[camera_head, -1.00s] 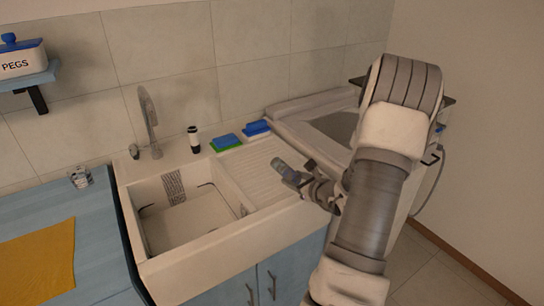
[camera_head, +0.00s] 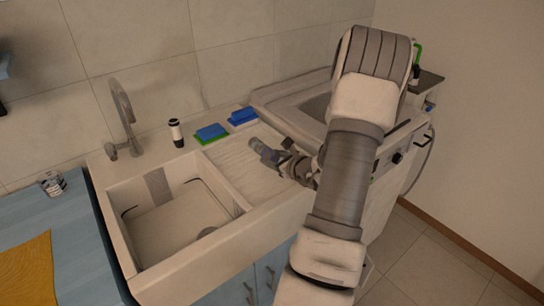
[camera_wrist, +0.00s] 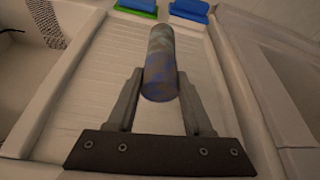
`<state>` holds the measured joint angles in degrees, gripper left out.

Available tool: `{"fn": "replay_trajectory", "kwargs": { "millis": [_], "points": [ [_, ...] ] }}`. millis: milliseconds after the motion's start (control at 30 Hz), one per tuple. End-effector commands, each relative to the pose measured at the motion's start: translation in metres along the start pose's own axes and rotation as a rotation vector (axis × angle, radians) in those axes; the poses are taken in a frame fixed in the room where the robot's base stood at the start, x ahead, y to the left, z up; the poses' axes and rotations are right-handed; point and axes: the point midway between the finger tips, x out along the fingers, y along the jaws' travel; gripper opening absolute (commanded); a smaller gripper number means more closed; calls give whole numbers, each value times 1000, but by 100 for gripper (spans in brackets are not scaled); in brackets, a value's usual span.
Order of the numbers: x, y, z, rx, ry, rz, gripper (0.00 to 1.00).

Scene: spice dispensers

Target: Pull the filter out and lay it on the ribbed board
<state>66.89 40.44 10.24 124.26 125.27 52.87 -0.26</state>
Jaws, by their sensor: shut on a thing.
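The filter is a short blue-grey cylinder with brownish patches, seen in the wrist view (camera_wrist: 161,58) and in the head view (camera_head: 261,149). My gripper (camera_wrist: 161,80) is shut on it, with a finger on either side of its near end. The far end of the filter points away from the gripper. The ribbed board (camera_head: 228,160) is the pale grooved drainer right of the sink basin, also in the wrist view (camera_wrist: 90,90). The filter is over the board; whether it touches the board I cannot tell.
The sink basin (camera_head: 165,225) lies left of the board, with a tap (camera_head: 127,115) behind. A green-and-blue sponge (camera_head: 211,133), a blue one (camera_head: 242,117) and a dark bottle (camera_head: 176,133) stand along the back. A pale raised-rim unit (camera_head: 285,92) is on the right.

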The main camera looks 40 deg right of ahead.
Motion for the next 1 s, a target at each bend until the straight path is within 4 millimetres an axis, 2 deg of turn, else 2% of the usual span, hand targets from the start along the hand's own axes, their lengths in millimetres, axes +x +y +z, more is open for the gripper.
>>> {"fn": "replay_trajectory", "kwargs": {
  "millis": [500,867,900,1000],
  "points": [
    [15,6,-36,1,0,0,0],
    [16,6,-38,1,-1,0,0],
    [16,6,-38,1,0,0,53],
    [16,6,-38,1,0,0,71]
  ]
}}
